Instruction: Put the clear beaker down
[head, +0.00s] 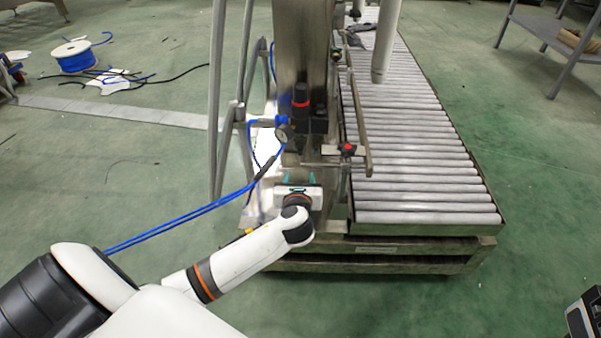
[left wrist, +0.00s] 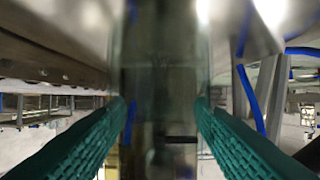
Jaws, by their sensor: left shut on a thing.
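The clear beaker (left wrist: 165,85) fills the middle of the left wrist view, upright between two green ribbed fingers. My left gripper (left wrist: 163,115) is shut on it, one finger on each side. In the head view my left gripper (head: 299,179) is beside the metal machine at the near left end of the roller conveyor. The beaker is too clear to make out there. Whether its base touches anything is hidden. A white and black part at the lower right edge of the head view looks like my right gripper (head: 581,318); its fingers cannot be made out.
The roller conveyor (head: 415,150) runs away to the right of the machine column (head: 302,50), its rollers mostly bare. Blue hoses (head: 190,219) run to the machine from the left. A blue cable spool (head: 75,57) lies far left. Green floor is open on the right.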

